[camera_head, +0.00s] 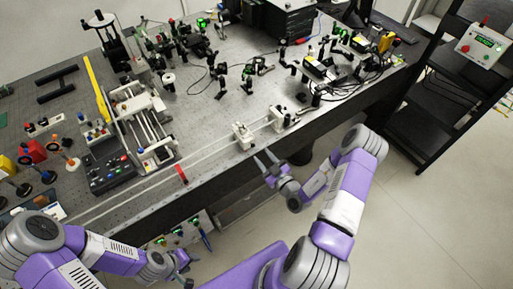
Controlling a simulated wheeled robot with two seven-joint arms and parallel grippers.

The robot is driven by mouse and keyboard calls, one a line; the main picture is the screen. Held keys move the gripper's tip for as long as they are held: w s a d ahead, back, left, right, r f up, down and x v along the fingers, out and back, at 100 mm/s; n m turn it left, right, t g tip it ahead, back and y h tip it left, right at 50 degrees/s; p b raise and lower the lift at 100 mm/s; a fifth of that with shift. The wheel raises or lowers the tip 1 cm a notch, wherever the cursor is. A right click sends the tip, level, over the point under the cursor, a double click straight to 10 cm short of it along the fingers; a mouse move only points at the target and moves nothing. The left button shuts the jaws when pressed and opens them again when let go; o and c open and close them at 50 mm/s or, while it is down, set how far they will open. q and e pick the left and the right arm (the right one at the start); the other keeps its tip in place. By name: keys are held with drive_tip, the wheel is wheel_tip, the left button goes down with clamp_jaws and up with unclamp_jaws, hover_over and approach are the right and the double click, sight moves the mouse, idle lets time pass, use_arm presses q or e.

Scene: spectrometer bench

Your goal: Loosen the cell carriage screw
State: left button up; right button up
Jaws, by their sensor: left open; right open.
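A long pale rail (135,190) runs along the front edge of the bench. Two small white carriage-like blocks stand at its right part, one nearer the middle (242,136) and one further right (277,119). The carriage screw is too small to make out. My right gripper (264,163) is open and empty, just off the bench's front edge, below and between the two blocks, touching neither. My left gripper (184,262) is open and low in front of the bench, well away from the blocks.
A red upright piece (181,174) stands by the rail. A framed stage with rods (140,118) and a dark control box (108,168) are at the left. Optics and cables crowd the bench's back. A dark shelf rack (430,115) stands at the right.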

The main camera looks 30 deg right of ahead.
sight(254, 146)
drive_tip(key=w, duration=0.5)
drive_tip(key=shift+a, duration=0.25)
clamp_jaws()
